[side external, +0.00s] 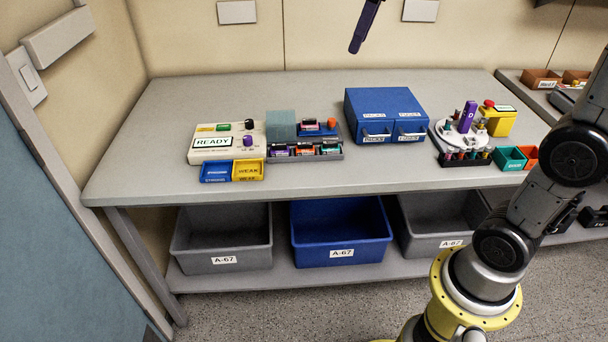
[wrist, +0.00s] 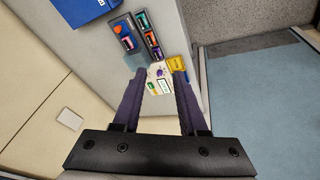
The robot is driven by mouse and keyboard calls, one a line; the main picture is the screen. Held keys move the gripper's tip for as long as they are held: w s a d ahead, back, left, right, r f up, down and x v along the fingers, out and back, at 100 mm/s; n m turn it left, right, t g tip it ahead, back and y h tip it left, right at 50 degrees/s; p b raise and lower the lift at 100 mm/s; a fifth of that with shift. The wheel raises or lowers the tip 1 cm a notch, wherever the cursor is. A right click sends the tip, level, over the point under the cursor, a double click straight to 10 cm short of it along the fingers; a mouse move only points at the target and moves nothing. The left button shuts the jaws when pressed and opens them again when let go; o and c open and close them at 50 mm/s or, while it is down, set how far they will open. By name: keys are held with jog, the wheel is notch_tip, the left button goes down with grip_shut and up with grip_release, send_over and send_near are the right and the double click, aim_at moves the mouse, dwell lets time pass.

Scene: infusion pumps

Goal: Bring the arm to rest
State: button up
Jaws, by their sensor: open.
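My gripper (wrist: 158,70) is open in the wrist view, with its two dark purple fingers apart and nothing held between them. In the side view one dark finger of my gripper (side external: 363,28) shows at the top edge, high above the bench. The rest of the gripper is out of that frame. The white READY unit (side external: 213,150) stands on the left part of the bench. It also shows far below, between the fingers, in the wrist view (wrist: 155,85).
The grey bench (side external: 300,180) carries blue and yellow bins (side external: 248,170), a rack of coloured modules (side external: 305,152), blue drawers (side external: 385,110) and a white carousel (side external: 455,137). Bins (side external: 345,225) sit on the lower shelf. The air around the gripper looks clear.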

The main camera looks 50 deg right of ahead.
jog(key=s+a+f+t, duration=0.1)
jog(key=s+a+f, duration=0.15)
jog(key=s, duration=0.35)
jog(key=s+a+f, duration=0.2)
jog(key=s+f, duration=0.1)
jog(key=s, duration=0.4)
jog(key=s+f+m, duration=0.3)
jog(key=s+f, duration=0.2)
jog(key=f, duration=0.4)
jog(key=shift+a+f+m+t+y, duration=0.2)
jog(key=shift+a+m+t+y, duration=0.1)
jog(key=shift+m+t, duration=0.1)
dwell(0.3)
